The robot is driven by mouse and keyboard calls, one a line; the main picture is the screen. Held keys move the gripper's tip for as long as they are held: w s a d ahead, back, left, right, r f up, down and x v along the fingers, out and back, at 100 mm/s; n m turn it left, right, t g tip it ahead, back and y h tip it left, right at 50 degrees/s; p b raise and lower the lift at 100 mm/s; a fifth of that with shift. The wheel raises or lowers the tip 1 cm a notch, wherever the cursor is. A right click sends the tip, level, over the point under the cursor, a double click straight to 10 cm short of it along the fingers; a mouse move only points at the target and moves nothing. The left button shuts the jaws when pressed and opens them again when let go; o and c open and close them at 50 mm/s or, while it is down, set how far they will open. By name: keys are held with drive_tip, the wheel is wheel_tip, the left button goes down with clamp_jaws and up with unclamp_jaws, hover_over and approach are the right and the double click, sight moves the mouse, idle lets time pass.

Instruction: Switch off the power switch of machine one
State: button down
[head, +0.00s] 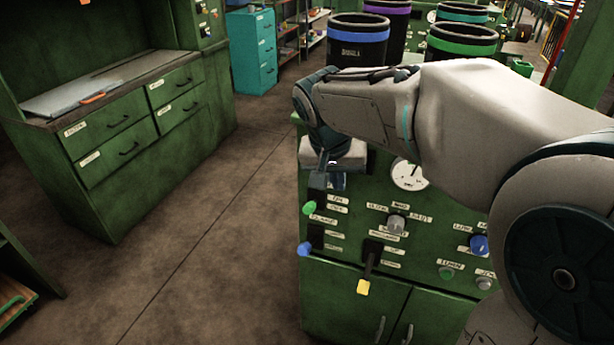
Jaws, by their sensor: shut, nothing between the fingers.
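Machine one is probably the green control cabinet (340,270) in front of me, but its labels are too small to read surely. Its panel carries a green-tipped lever (309,208), a blue-tipped lever (304,249) and a yellow-tipped lever (363,287) that points down. I cannot tell which one is the power switch. My gripper (321,182) is shut and empty, pointing down at the panel's upper left, just above the green-tipped lever. Whether it touches anything there is unclear. My arm hides the panel's upper right and the cabinet top.
A round gauge (408,175), a grey knob (396,223) and a blue button (479,243) are also on the panel. Dark drums with blue (358,40) and green (462,45) bands stand behind. A green workbench (150,150) is at left, with clear floor (215,220) between.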

drive_tip(key=w+a+r+m+t+h, duration=0.1)
drive_tip(key=w+a, duration=0.5)
drive_tip(key=a, duration=0.3)
drive_tip(key=shift+r, duration=0.2)
drive_tip(key=shift+d, duration=0.1)
drive_tip(key=p, duration=0.1)
hover_over(307, 205)
drive_tip(key=w, duration=0.2)
wheel_tip(307, 205, down, 9)
drive_tip(key=shift+s, duration=0.1)
drive_tip(key=shift+s+f, duration=0.25)
drive_tip(key=shift+f, duration=0.35)
drive_tip(key=shift+s+f, duration=0.2)
drive_tip(key=shift+f, duration=0.4)
drive_tip(key=shift+s+f, duration=0.25)
drive_tip(key=shift+f, duration=0.4)
drive_tip(key=shift+s+f, duration=0.1)
drive_tip(key=shift+f, duration=0.05)
